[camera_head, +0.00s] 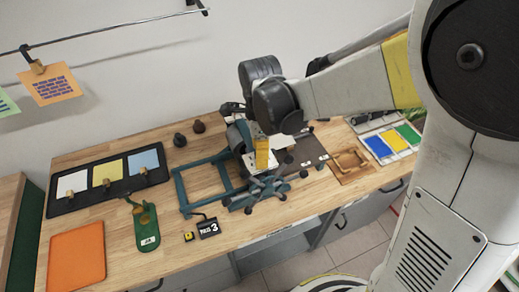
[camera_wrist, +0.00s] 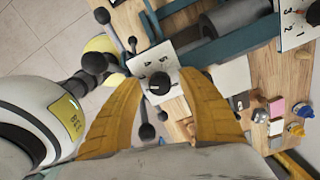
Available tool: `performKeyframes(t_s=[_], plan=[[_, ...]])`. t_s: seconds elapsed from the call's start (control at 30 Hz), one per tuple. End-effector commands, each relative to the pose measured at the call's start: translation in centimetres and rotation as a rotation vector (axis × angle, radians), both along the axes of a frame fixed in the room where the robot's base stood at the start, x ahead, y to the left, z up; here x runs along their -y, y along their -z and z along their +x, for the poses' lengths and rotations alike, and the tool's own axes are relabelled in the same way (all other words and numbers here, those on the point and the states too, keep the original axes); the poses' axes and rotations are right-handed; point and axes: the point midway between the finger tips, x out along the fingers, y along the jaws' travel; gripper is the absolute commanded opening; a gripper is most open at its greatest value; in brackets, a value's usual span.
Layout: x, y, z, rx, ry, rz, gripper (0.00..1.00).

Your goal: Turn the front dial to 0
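The front dial (camera_wrist: 160,82) is a black knob on a white numbered plate, in the middle of the wrist view. The digits 4 and 5 show above it; I cannot tell which number its pointer meets. My gripper (camera_wrist: 160,84) is open, with one yellow fingertip on each side of the knob; contact is unclear. In the head view my gripper (camera_head: 262,152) hangs over the teal-framed roller press (camera_head: 183,192) and hides the dial. A second white numbered plate (camera_wrist: 297,25) with 3, 2 and 1 is at the wrist view's upper right.
Black spoked handles (camera_head: 262,190) stick out at the press's near side, close to my fingers. A small black sign (camera_head: 209,228) reads a word like "PULLS" and 3. An orange sheet (camera_head: 76,257) and a green tool (camera_head: 146,225) lie left. A wooden frame (camera_head: 350,163) lies right.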

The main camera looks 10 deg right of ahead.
Motion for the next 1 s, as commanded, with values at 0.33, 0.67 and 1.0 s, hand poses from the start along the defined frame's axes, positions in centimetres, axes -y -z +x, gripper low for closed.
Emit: performKeyframes(t_s=[0.33, 0.67, 1.0], plan=[[0.00, -0.02, 0.00, 0.000, -0.003, 0.000, 0.00], [0.00, 0.03, 0.00, 0.000, -0.105, 0.000, 0.00], [0.01, 0.06, -0.01, 0.000, -0.392, 0.000, 0.00]])
